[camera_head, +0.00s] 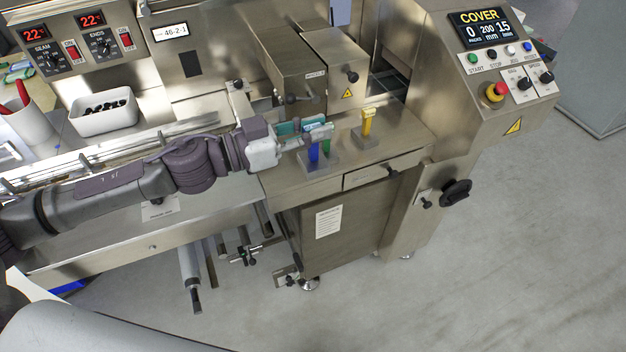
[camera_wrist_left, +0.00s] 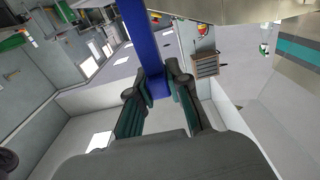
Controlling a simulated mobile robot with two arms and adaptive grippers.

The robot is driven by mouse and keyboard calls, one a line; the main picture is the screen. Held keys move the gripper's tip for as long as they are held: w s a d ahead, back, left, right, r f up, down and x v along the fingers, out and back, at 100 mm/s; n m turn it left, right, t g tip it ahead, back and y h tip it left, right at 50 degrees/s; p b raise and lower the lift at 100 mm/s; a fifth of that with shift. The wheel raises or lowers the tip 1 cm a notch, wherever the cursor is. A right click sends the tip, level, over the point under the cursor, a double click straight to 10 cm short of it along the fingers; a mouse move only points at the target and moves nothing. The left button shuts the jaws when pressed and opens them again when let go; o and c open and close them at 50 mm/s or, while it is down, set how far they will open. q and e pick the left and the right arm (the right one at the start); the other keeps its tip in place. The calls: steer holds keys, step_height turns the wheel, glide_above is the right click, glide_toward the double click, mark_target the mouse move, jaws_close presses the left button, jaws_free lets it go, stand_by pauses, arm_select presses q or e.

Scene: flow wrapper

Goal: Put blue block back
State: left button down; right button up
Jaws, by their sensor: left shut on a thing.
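My left gripper (camera_head: 316,133) reaches in from the left over the machine's steel table. It is shut on the blue block (camera_head: 314,153), an upright blue bar standing out below the fingers. In the left wrist view the blue block (camera_wrist_left: 143,42) runs between the two dark fingers of the gripper (camera_wrist_left: 158,82). A grey holder (camera_head: 322,166) lies just below the block; I cannot tell whether the block touches it. A green block (camera_head: 326,146) stands close on the right, partly hidden by the fingers. My right gripper is not in view.
A yellow block (camera_head: 368,121) stands upright on its own grey base to the right. Steel machine housings (camera_head: 333,70) rise close behind. The table's front edge and a drawer (camera_head: 385,168) lie in front. A white bin (camera_head: 104,110) sits at the left.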

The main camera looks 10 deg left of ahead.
arm_select(q)
steer(key=shift+w+f, duration=0.2)
steer(key=shift+w+a+f+b, duration=0.35)
steer(key=shift+w+a+f, duration=1.05)
steer(key=shift+f, duration=0.4)
steer(key=shift+w+a+f+b, duration=0.4)
steer(key=shift+w+a+f, duration=0.9)
steer(key=shift+f, duration=0.45)
steer(key=shift+w+a+f+b, duration=0.35)
steer(key=shift+w+a+f, duration=1.05)
steer(key=shift+f, duration=0.4)
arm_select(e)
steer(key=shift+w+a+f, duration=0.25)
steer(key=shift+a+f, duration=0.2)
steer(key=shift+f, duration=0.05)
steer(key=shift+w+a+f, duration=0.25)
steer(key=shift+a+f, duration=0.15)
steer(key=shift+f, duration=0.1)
arm_select(q)
steer(key=shift+s+f, duration=0.1)
steer(key=shift+s, duration=0.05)
steer(key=c, duration=1.2)
jaws_free()
steer(key=shift+o, duration=0.4)
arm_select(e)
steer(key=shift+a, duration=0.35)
